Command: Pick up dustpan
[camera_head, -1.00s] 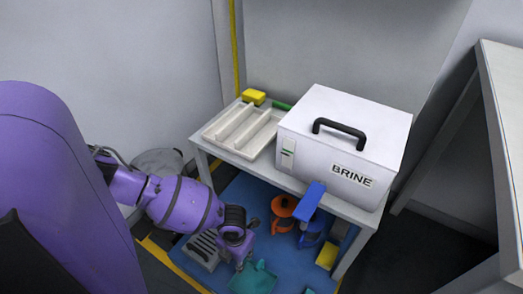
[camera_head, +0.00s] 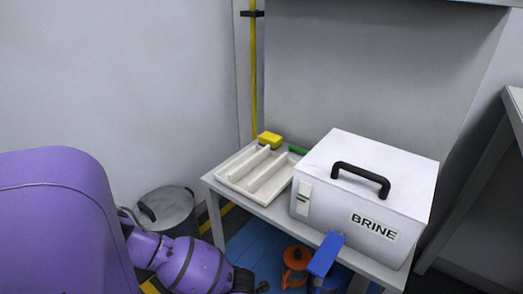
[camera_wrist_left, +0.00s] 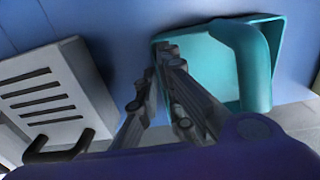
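The teal dustpan (camera_wrist_left: 213,75) shows in the left wrist view, right of centre against a blue surface, with its thick handle towards the right. My left gripper (camera_wrist_left: 163,68) has its two fingertips close together at the dustpan's left rim. They cover part of that rim, so I cannot tell whether the rim is between them or behind them. In the head view my left arm (camera_head: 190,262) reaches down past the bottom edge. The gripper and dustpan are out of that view. My right gripper is not in view.
A pale slotted box (camera_wrist_left: 60,95) with a dark handle lies left of the gripper. A table (camera_head: 290,222) bears a white BRINE case (camera_head: 330,195), a divided tray (camera_head: 235,183) and a yellow block (camera_head: 270,139). A lidded bin (camera_head: 170,212) stands left. Orange (camera_head: 296,258) and blue (camera_head: 325,256) items are below.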

